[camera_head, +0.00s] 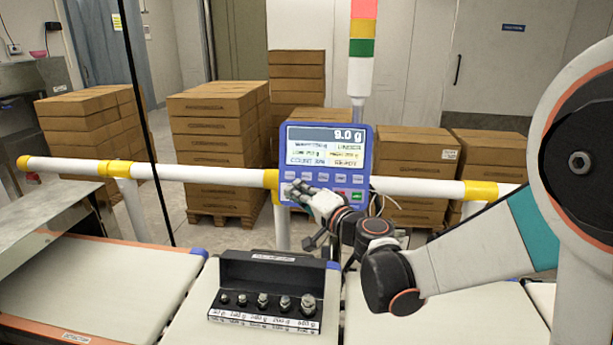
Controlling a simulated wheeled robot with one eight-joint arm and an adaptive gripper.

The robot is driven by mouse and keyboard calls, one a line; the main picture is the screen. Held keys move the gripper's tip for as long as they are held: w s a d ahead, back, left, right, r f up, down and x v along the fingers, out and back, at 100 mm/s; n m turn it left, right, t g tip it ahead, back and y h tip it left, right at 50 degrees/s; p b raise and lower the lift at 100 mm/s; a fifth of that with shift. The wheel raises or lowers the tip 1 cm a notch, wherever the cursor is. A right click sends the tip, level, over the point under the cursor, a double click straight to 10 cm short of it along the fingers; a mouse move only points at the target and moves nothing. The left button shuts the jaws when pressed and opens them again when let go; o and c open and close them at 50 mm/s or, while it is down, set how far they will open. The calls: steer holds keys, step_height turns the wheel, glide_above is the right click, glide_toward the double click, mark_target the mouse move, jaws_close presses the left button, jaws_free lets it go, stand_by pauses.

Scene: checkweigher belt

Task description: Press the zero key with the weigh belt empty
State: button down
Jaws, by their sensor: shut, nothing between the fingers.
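The blue indicator panel (325,163) is mounted at the white rail, its display (326,137) lit and reading what looks like 9.0 g. A row of small pale keys (323,178) runs below the display, with a red key and a green key (357,196) lower right. My gripper (291,189) is shut and empty, its fingertips at the panel's lower left. It hides the keys there, and no zero key label is legible. I cannot tell whether the tips touch. The middle belt (190,315) has an open black case of weights (265,255) over it.
Several metal weights (262,301) stand in the case. A left belt (90,275) and a right belt (440,318) look bare. A white rail (215,176) with yellow joints crosses behind. A signal tower (362,50) rises above the panel. Stacked cartons (212,140) stand farther back.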

mark_target(307, 176)
steer(key=shift+w+d+f+m+t, duration=0.1)
steer(key=shift+w+f+m+t, duration=0.05)
steer(key=shift+w, duration=0.2)
steer(key=shift+w+d+f+m+t, duration=0.1)
steer(key=shift+w+m+t, duration=0.05)
steer(key=shift+w, duration=0.2)
steer(key=w+d+f+b, duration=0.1)
steer(key=w+f+b, duration=0.1)
steer(key=w, duration=0.6)
steer(key=shift+d+f, duration=0.25)
steer(key=shift+d, duration=0.05)
steer(key=shift+w, duration=0.2)
stand_by(1.0)
steer(key=shift+w+d+f, duration=0.1)
steer(key=shift+w, duration=0.2)
steer(key=shift+w+d+f, duration=0.1)
steer(key=shift+w, duration=0.3)
stand_by(0.7)
steer(key=shift+s, duration=0.1)
steer(key=shift+s+a+r, duration=0.2)
steer(key=shift+s+r, duration=0.05)
steer(key=shift+s, duration=0.45)
